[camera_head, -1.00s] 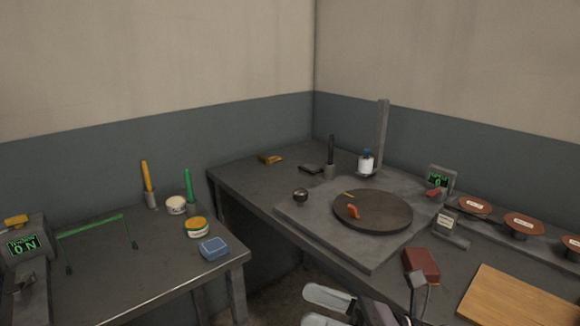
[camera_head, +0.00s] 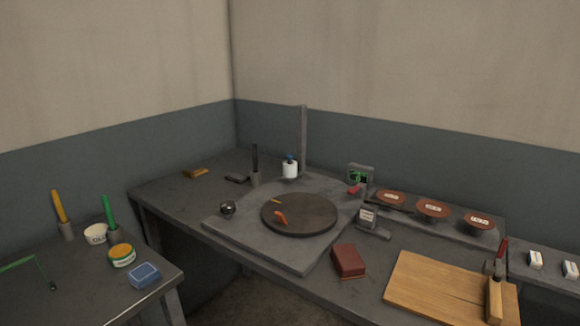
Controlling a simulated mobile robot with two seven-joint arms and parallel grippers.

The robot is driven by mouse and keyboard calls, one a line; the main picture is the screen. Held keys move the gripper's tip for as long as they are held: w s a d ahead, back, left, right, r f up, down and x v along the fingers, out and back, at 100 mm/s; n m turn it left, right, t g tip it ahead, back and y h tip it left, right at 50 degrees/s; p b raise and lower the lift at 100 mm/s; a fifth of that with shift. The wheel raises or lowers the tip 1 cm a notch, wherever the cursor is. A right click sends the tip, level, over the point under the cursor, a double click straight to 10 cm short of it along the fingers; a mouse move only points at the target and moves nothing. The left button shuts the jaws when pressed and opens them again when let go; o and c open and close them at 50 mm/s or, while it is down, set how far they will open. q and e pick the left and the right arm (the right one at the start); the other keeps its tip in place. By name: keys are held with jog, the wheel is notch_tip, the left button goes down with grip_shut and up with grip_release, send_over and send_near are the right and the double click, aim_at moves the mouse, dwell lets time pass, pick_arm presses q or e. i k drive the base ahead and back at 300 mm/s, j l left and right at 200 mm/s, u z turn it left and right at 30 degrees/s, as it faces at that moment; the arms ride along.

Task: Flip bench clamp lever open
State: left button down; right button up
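A small clamp-like fixture (camera_head: 491,268) with a red handle (camera_head: 502,247) stands at the right end of a wooden board (camera_head: 438,287). The red handle points up and leans slightly right. A pale wooden block (camera_head: 494,299) sits just in front of it. I cannot tell from here whether the fixture is open or closed. Neither of my grippers is in view.
A grey bench (camera_head: 270,262) carries a slab with a dark round plate (camera_head: 299,214). A dark red block (camera_head: 348,261) lies left of the board. Reddish discs (camera_head: 432,208) stand behind it. A second table (camera_head: 88,291) is at left, with a floor gap between.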

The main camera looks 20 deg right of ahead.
aim_at(498, 277)
jog(key=k+z, duration=0.15)
jog(key=z, duration=1.45)
jog(key=i+j, duration=0.15)
jog(key=j, duration=0.2)
jog(key=i+j, duration=0.15)
jog(key=j, duration=0.2)
